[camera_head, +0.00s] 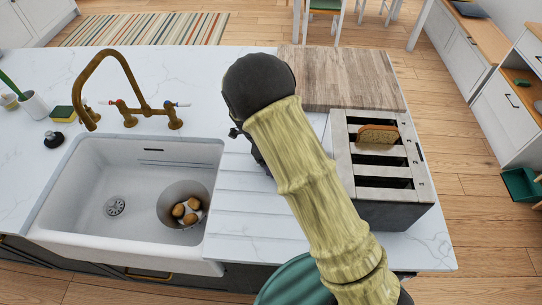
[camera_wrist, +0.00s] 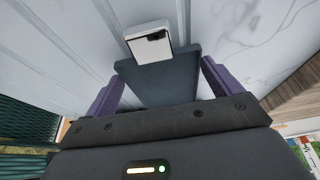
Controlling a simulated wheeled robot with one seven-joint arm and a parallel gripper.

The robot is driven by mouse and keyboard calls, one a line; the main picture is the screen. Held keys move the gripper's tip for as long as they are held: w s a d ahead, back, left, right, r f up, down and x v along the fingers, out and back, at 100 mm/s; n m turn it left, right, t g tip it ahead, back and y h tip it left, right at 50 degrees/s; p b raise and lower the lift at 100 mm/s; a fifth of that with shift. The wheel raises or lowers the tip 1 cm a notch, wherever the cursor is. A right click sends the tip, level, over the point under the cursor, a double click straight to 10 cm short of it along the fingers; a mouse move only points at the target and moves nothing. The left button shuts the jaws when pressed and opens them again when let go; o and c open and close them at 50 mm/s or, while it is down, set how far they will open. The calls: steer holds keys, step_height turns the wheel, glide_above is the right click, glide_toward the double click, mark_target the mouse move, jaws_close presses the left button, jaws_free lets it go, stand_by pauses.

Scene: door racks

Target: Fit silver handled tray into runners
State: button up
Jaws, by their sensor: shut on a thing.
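In the wrist view, my gripper (camera_wrist: 160,78) has its two purple fingers on either side of a flat dark grey slab (camera_wrist: 158,82) and is shut on it. A silver-white block (camera_wrist: 149,42) with a dark slot sits at the slab's far end; together they look like the silver handled tray. The white ribbed counter lies beyond. In the head view my arm hides the gripper and the tray. A metal toaster (camera_head: 348,160) stands right of my arm, with a bread slice (camera_head: 377,134) in its rear slot. I cannot see any runners.
A white sink (camera_head: 75,190) with a metal bowl (camera_head: 168,204) of brown round items is on the left, below a brass tap (camera_head: 129,117). A wooden board (camera_head: 345,75) lies behind the toaster. The counter's right edge passes close to the toaster.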

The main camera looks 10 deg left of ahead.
steer(key=shift+w+d+b, duration=0.15)
steer(key=shift+d+b, duration=0.3)
steer(key=shift+d, duration=2.95)
steer(key=shift+w+d+b, duration=0.15)
steer(key=shift+d+b, duration=0.25)
steer(key=shift+d, duration=3)
steer(key=o, duration=0.8)
steer(key=shift+o, duration=0.2)
steer(key=b+v, duration=0.2)
steer(key=v, duration=1.5)
steer(key=shift+a+r, duration=0.2)
steer(key=shift+a, duration=0.05)
